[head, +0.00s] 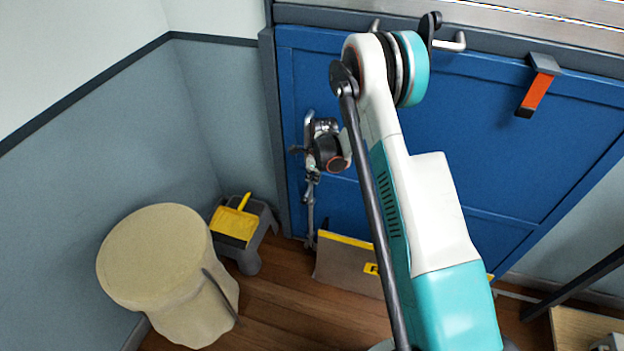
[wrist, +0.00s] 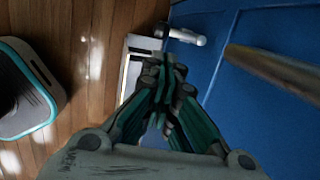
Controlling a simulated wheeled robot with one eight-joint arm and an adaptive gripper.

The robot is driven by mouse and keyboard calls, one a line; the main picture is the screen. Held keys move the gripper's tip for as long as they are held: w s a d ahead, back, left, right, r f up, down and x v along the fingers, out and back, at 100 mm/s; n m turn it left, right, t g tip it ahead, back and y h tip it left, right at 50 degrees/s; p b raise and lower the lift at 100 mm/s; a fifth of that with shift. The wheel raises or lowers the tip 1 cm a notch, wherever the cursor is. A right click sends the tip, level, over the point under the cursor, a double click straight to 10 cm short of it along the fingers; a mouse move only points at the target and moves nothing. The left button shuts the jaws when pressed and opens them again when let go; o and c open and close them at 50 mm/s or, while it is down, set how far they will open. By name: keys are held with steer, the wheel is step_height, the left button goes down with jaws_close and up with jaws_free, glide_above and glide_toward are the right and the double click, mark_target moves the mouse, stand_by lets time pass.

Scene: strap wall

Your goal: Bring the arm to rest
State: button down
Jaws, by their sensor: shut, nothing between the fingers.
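My gripper (wrist: 165,68) shows in the wrist view with its teal and grey fingers drawn together and nothing between them. In the head view my arm rises in front of a blue panel (head: 480,130) and bends over, with its wrist end close to the panel's left part. My gripper hangs there small and partly hidden, so its fingertips are hard to make out. An orange strap (head: 536,93) hangs from a dark clip at the panel's upper right, apart from my arm.
A beige covered round stand (head: 155,255) is at the lower left. A yellow dustpan (head: 235,222) rests on a grey step stool (head: 262,222). A box with a yellow edge (head: 345,265) stands on the wooden floor below the panel. A dark slanted bar (head: 575,285) is at the right.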

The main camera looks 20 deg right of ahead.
steer(key=shift+r, duration=0.1)
stand_by(0.4)
steer(key=s+a+r+n+t, duration=0.1)
steer(key=s+r+n, duration=0.3)
steer(key=r, duration=0.6)
steer(key=s+a+r+n, duration=0.1)
steer(key=s+r+n, duration=0.25)
steer(key=r, duration=0.65)
steer(key=s+a+r+n+t, duration=0.1)
steer(key=s+r+n, duration=0.3)
steer(key=r, duration=0.6)
steer(key=s+r+n+t, duration=0.1)
steer(key=s+r+n, duration=0.2)
steer(key=s, duration=0.9)
steer(key=s+a+r+n+t, duration=0.1)
steer(key=s+r+n, duration=0.3)
steer(key=s+n, duration=0.6)
steer(key=shift+s+a+r+t+h, duration=0.15)
steer(key=shift+s+t+h, duration=0.3)
steer(key=shift+s, duration=1.15)
steer(key=shift+n, duration=0.25)
